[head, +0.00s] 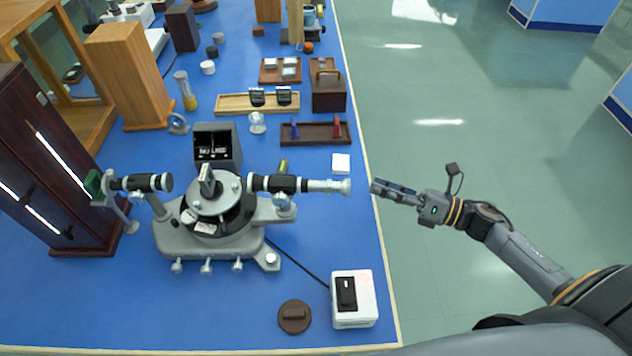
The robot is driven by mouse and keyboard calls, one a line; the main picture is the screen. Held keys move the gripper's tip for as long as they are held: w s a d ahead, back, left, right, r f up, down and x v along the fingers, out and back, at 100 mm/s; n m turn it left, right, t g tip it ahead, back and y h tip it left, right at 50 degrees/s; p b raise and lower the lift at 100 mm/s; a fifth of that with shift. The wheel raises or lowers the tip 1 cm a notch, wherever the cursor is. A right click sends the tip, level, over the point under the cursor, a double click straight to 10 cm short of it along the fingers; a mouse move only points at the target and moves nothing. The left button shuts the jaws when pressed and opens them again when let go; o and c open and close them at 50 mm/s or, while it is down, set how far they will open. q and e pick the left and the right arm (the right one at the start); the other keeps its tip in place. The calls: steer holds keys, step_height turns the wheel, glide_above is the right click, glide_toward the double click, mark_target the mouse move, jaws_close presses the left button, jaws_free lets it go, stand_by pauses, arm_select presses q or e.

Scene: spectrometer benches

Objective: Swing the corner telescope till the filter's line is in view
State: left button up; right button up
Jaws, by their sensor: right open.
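The spectrometer (207,232) stands on the blue bench with a round central table. Its right-hand telescope (300,185) is a black and silver tube pointing right, toward the bench edge. A second tube (140,182) points left, with a green piece (93,183) near its outer end, which may be the filter. A small dark screen (213,141) behind the spectrometer shows white text that seems to read "NO LINE". My right gripper (379,187) is open and empty, just right of the telescope's end and apart from it. My left gripper is out of view.
A white switch box (353,300) and a brown round lid (294,317) are at the front right. A white block (341,163), a wooden rack (315,133) and a tray (257,102) lie behind. A dark cabinet (50,170) stands left. The floor at right is clear.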

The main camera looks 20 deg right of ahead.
mark_target(326, 186)
steer(key=s+a+r+n+g+y, duration=0.35)
steer(key=r+n+g, duration=0.25)
steer(key=n, duration=0.4)
steer(key=p+x, duration=0.4)
steer(key=x, duration=0.9)
steer(key=shift+d, duration=0.1)
steer(key=shift+w+a+f, duration=0.15)
steer(key=shift+w+a, duration=0.05)
steer(key=shift+a, duration=0.15)
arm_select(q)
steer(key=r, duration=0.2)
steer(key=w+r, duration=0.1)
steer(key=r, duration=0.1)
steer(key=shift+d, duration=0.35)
arm_select(e)
steer(key=shift+c, duration=0.2)
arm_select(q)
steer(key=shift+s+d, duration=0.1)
arm_select(e)
jaws_close()
